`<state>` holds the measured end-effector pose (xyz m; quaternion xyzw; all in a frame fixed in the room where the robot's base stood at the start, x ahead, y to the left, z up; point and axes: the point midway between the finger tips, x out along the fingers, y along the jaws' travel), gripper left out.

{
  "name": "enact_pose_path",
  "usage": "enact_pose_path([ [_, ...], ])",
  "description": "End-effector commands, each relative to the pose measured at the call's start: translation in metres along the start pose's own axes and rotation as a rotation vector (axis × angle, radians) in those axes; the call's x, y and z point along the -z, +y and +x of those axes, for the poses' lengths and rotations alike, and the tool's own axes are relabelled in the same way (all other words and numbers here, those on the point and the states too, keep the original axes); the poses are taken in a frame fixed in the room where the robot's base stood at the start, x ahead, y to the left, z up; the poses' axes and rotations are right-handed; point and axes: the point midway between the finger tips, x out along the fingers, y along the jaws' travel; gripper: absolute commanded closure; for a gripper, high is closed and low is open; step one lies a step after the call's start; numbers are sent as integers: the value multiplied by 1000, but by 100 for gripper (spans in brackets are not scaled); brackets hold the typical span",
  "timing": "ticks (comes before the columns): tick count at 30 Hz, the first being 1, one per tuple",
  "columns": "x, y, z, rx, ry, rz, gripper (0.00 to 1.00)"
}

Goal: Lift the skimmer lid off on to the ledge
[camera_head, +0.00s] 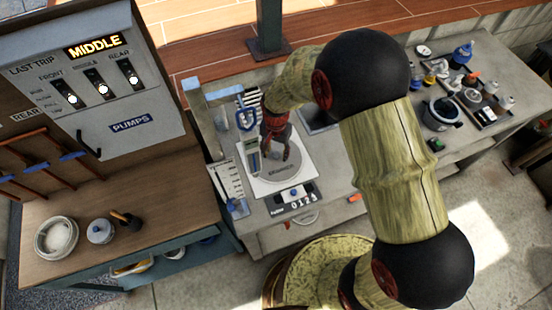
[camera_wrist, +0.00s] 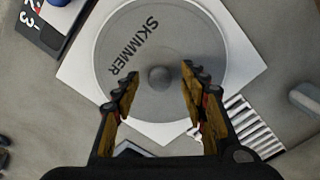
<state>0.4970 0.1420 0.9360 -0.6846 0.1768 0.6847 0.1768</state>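The skimmer lid (camera_wrist: 205,50) is a round grey disc marked SKIMMER, with a small round knob (camera_wrist: 160,79) at its middle. It lies on a pale square plate (camera_wrist: 80,72) set in the grey bench top. In the head view the lid (camera_head: 296,172) is partly behind my gripper (camera_head: 277,158). In the wrist view my gripper (camera_wrist: 158,83) is open, one finger on each side of the knob's near edge. The fingers look apart from the knob. I cannot tell their exact height above the lid. No separate ledge is clearly identifiable.
A counter unit marked 0123 (camera_head: 293,194) stands in front of the plate. A pump panel (camera_head: 95,80) rises at the left above a wooden counter (camera_head: 165,215). A pot (camera_head: 441,113) and several bottles crowd the right bench. Bare bench (camera_head: 345,150) lies right of the plate.

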Motion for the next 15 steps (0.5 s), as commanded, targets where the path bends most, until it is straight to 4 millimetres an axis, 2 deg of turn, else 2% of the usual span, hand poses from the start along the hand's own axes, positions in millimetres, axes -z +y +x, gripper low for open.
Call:
enact_pose_path([
  [15, 0, 0, 0, 0, 0, 0, 88],
])
